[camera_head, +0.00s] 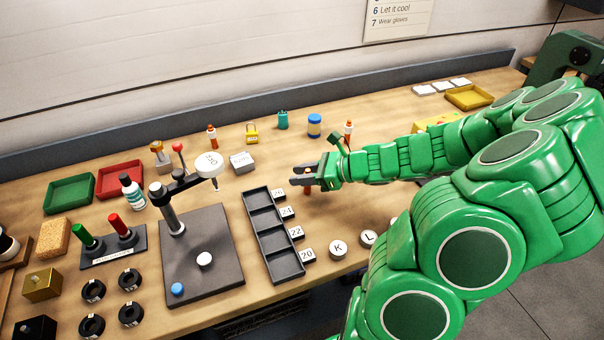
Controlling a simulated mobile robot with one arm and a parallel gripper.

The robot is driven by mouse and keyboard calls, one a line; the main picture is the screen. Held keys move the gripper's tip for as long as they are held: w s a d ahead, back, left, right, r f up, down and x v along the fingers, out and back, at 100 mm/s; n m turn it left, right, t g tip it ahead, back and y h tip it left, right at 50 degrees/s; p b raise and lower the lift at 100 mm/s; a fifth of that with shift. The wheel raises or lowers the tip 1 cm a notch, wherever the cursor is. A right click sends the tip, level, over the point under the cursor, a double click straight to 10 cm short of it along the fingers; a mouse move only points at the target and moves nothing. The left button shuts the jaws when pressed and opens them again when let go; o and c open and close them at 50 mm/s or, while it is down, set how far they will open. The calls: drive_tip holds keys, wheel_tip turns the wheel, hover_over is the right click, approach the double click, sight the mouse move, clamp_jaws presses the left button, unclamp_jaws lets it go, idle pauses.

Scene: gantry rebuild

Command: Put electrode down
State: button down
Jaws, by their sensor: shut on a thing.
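My gripper (306,174), at the end of my green arm, is just right of the far end of the dark compartment tray (286,264). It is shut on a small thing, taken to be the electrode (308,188). Only a reddish-brown end shows below the fingers; the fingers hide the rest. I cannot tell whether that end touches the table.
Number tags (308,255) line the tray's right side. White discs K (338,248) and L (368,238) lie nearer my arm. A stand with a dark base (215,265) is left of the tray. Bare wood (330,212) lies below my gripper.

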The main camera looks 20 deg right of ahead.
drive_tip(key=c, duration=0.8)
unclamp_jaws()
drive_tip(key=shift+f, duration=0.1)
